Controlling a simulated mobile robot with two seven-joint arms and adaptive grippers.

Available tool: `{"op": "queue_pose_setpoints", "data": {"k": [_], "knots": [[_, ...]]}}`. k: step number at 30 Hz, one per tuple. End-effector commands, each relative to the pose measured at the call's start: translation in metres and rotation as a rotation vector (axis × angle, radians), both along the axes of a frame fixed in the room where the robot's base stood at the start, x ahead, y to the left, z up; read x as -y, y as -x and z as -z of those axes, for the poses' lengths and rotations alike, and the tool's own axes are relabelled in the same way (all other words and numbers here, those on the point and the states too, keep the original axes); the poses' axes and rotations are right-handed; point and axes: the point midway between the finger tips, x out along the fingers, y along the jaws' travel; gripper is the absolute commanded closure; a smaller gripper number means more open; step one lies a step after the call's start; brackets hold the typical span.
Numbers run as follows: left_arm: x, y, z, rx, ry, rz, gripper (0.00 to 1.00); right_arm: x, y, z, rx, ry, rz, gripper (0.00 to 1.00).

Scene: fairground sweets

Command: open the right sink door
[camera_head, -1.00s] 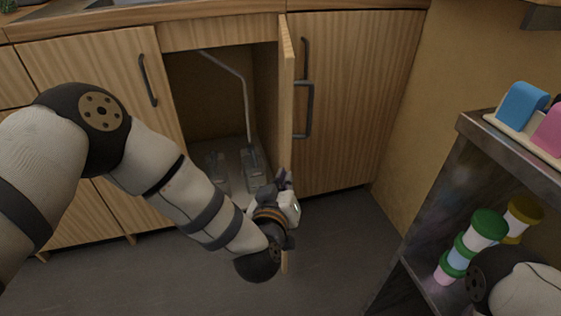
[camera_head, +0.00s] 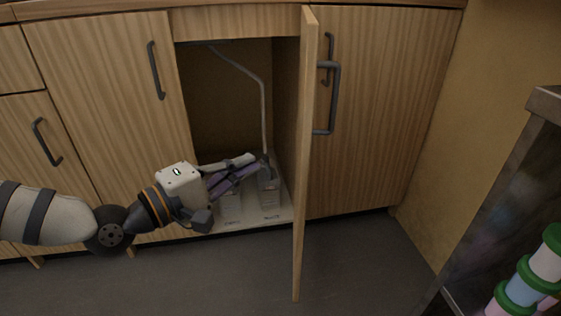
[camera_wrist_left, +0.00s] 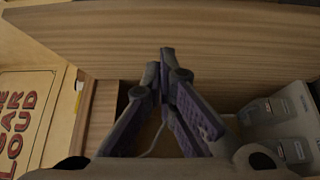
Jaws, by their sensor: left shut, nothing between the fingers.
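The right sink door (camera_head: 303,170) stands swung out from the cabinet and shows nearly edge-on in the head view. Its dark handle (camera_head: 333,98) is on the outer, right side. My left gripper (camera_head: 264,160) is shut and empty, left of the door, on its inner side and in front of the open compartment. In the left wrist view the closed fingertips (camera_wrist_left: 166,52) point towards a wooden panel (camera_wrist_left: 220,50), likely the door's inner face. I cannot tell whether they touch it. My right gripper is out of view.
The open compartment (camera_head: 228,95) holds a grey pipe (camera_head: 262,100) and grey containers (camera_head: 268,195) on its floor. A closed door (camera_head: 105,95) is to the left, another (camera_head: 385,110) to the right. A dark shelf unit (camera_head: 500,190) stands at right.

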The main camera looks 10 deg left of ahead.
Motion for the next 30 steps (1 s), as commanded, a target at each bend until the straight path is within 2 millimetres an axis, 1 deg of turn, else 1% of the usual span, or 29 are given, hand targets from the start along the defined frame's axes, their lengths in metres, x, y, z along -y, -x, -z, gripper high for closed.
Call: {"op": "queue_pose_setpoints", "data": {"k": [1, 5, 6, 9, 12, 15, 24, 26, 29, 30], "knots": [[0.008, -0.009, 0.003, 0.0, -0.001, 0.003, 1.0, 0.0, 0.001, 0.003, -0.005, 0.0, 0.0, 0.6], [0.024, -0.031, 0.003, 0.0, -0.001, 0.002, 1.0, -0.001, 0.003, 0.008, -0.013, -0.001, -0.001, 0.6], [0.032, -0.032, 0.002, -0.002, -0.001, 0.004, 1.0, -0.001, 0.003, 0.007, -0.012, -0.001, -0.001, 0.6], [0.047, -0.033, 0.001, -0.001, -0.001, 0.002, 1.0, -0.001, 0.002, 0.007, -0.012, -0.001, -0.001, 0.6], [0.057, -0.035, 0.0, 0.001, -0.001, 0.002, 1.0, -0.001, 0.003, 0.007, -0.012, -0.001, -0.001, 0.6], [0.061, -0.036, 0.0, 0.0, 0.0, -0.001, 1.0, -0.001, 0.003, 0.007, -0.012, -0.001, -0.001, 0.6], [0.062, -0.036, 0.0, 0.001, -0.001, -0.002, 1.0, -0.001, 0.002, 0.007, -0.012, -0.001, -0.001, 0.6], [0.065, -0.036, -0.001, 0.002, 0.0, -0.004, 1.0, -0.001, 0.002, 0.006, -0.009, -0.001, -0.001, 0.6], [0.083, -0.037, -0.007, 0.006, 0.007, -0.036, 1.0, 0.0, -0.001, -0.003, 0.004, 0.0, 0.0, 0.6], [0.092, -0.037, -0.008, 0.007, 0.008, -0.061, 1.0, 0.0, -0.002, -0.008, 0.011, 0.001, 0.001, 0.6]]}}
